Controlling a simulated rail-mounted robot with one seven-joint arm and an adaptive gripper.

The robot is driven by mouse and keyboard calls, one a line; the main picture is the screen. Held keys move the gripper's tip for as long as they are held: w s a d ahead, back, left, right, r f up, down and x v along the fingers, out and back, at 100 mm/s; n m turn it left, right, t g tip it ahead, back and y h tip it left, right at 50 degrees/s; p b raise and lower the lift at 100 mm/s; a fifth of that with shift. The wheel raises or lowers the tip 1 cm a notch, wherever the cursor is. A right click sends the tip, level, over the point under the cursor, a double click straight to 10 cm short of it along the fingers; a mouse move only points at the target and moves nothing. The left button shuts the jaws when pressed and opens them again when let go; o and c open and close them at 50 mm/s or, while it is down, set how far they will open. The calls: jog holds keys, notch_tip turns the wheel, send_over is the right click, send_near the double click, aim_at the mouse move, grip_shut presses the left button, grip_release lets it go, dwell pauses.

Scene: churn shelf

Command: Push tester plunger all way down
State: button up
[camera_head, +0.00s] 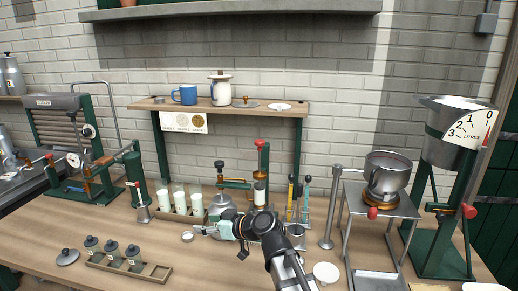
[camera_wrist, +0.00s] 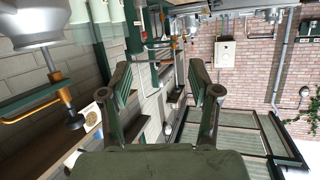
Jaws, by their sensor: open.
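A small green stand with a red-topped upright part (camera_head: 262,158) and a pale cylinder below it stands at the middle of the bench. I take it for the tester, but I cannot tell its plunger's height. Another green cylinder with a red knob (camera_head: 133,175) stands further left. My gripper (camera_head: 207,230) reaches left over the bench, in front of the red-topped stand, near a round silver vessel (camera_head: 221,206) with a black knob. In the wrist view my gripper (camera_wrist: 158,82) is open, with nothing between its fingers. My arm hides part of the stand's lower area.
White-filled tubes (camera_head: 180,200) stand in a rack left of the vessel. A wooden tray (camera_head: 128,266) holds several dark-lidded jars at front left. Blue and yellow-handled tools (camera_head: 298,200) stand right of the red-topped part. A pot (camera_head: 387,175) sits on a metal stand further right.

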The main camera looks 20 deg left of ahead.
jog(key=w+d+r+m+t, duration=0.2)
jog(key=w+d+r+t, duration=0.2)
jog(key=w+d+r, duration=0.5)
jog(key=m+t+p, duration=0.2)
jog(key=t, duration=0.2)
send_near(263, 144)
jog(key=shift+y, duration=0.4)
jog(key=p+x, duration=0.2)
jog(key=x, duration=0.4)
jog(key=p+x, duration=0.3)
jog(key=x, duration=0.2)
jog(key=shift+w+a+f+p, duration=0.25)
jog(key=shift+w+p, duration=0.05)
jog(key=shift+p, duration=0.05)
